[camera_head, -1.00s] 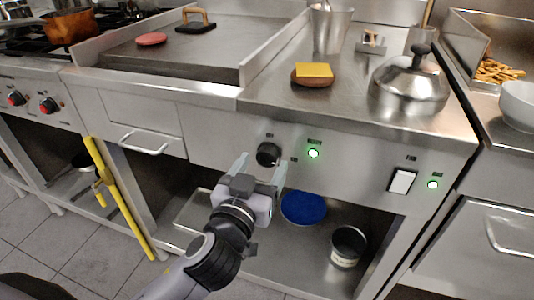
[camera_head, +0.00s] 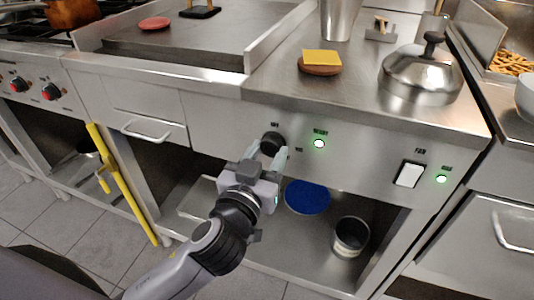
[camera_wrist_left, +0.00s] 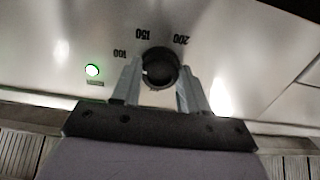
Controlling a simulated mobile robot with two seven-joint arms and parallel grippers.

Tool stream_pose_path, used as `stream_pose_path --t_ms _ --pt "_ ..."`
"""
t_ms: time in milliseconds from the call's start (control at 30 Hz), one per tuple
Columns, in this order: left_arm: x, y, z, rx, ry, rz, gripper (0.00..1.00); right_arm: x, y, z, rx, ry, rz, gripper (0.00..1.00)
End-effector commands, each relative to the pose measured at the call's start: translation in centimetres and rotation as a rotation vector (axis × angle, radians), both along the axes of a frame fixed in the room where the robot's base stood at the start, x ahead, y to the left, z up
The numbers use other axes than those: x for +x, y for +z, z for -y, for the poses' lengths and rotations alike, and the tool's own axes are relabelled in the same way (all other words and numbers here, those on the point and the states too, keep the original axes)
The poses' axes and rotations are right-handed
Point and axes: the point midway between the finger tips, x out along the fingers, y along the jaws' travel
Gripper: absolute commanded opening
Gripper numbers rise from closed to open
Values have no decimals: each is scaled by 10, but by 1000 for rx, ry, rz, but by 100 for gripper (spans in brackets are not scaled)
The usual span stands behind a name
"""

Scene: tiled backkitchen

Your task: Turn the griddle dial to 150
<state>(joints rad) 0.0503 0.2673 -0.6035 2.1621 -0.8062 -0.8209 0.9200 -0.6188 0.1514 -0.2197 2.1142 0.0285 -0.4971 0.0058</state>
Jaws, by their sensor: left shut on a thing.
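The griddle dial (camera_head: 272,143) is a round black knob on the steel front panel. In the left wrist view the dial (camera_wrist_left: 160,68) shows between the fingertips, with the numbers 100, 150 and 200 upside down around it; 150 (camera_wrist_left: 146,34) stands just above it. A small pale mark shows on the dial's left side, but I cannot tell the exact setting. My left gripper (camera_head: 268,155) is shut on the dial, one finger on each side, and also shows in the left wrist view (camera_wrist_left: 160,85). My right gripper is not in view.
A lit green lamp (camera_head: 319,143) sits right of the dial, and a white switch (camera_head: 409,174) further right. The griddle plate (camera_head: 200,45) is above left. A blue plate (camera_head: 307,197) and a metal pot (camera_head: 351,236) stand on the shelf below. A yellow bar (camera_head: 122,185) stands left.

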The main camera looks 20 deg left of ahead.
Motion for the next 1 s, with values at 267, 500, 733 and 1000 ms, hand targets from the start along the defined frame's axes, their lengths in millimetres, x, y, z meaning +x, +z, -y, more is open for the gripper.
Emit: stream_pose_path --t_ms 267,500,733,1000 --pt "1 2 -1 122 2 3 13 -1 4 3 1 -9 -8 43" --pt "1 3 -1 323 2 10 13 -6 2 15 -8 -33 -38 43" --pt "1 4 -2 529 3 18 13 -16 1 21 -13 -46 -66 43" --pt "1 3 -2 720 1 27 13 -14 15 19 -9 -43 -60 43"
